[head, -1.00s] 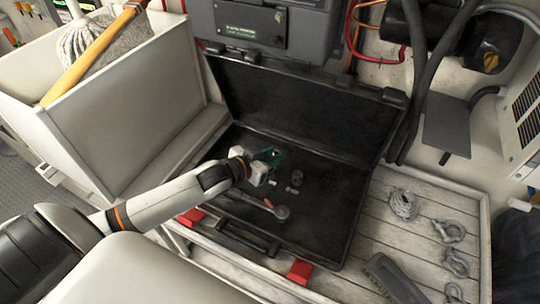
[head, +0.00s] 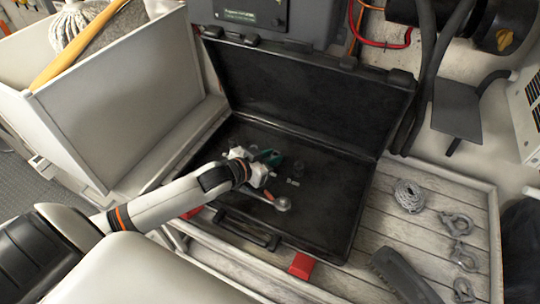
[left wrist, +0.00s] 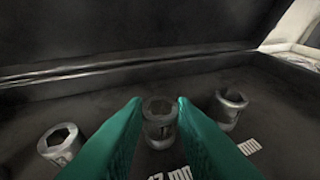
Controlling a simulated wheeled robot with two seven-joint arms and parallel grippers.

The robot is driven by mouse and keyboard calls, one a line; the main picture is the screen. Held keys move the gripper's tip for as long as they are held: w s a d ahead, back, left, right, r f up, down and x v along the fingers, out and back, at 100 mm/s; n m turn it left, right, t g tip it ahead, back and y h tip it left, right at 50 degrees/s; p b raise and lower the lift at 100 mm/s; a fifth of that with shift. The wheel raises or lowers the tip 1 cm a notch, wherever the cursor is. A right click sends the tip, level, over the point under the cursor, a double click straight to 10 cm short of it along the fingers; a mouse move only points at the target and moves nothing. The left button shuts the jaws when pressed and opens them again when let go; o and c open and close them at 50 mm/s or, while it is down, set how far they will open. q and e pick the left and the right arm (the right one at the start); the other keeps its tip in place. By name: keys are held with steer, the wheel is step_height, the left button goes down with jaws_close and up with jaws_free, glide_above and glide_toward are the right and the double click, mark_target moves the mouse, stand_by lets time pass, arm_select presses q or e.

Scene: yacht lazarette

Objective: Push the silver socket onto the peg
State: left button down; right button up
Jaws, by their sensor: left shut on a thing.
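My left gripper (head: 268,160) reaches into an open black case. In the left wrist view its teal fingers (left wrist: 160,120) are shut on a silver socket (left wrist: 158,124), which stands upright with its open end up, over a size label reading "17 mm". Another socket (left wrist: 60,145) stands to the left of the fingers, and a third socket (left wrist: 230,108) stands to the right beside a white label. In the head view one small dark socket (head: 299,168) shows right of the gripper; the held one is hidden there. I cannot make out a peg. My right gripper is not in view.
A ratchet (head: 282,204) with a red part lies in the case in front of the gripper. The raised case lid (head: 300,95) stands behind. A pale bin (head: 110,110) stands at left.

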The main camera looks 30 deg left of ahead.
arm_select(q)
steer(key=shift+f, duration=0.2)
steer(key=c, duration=1.1)
jaws_free()
steer(key=shift+s, duration=0.15)
steer(key=b+v, duration=0.1)
steer(key=v, duration=0.9)
steer(key=shift+v, duration=0.9)
steer(key=shift+r, duration=0.1)
